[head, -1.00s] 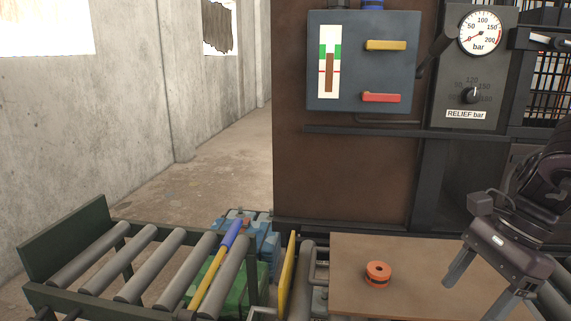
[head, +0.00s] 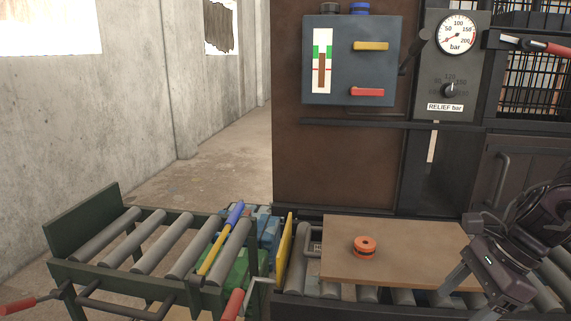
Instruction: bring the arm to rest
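My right arm comes in from the right edge of the head view. My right gripper (head: 464,301) points down and to the left over the right end of the brown board (head: 395,270). Its two fingers are apart, with nothing seen between them. The fingertips are near the bottom of the picture, and whether they touch anything is unclear. An orange ring-shaped piece (head: 365,247) sits on the board, to the left of the gripper and apart from it. My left gripper is not in view.
A roller conveyor (head: 154,250) stands at the left with a blue-and-yellow bar (head: 221,238) on it. A control box (head: 351,62) and a pressure gauge (head: 457,34) are on the machine behind. Floor at centre left is clear.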

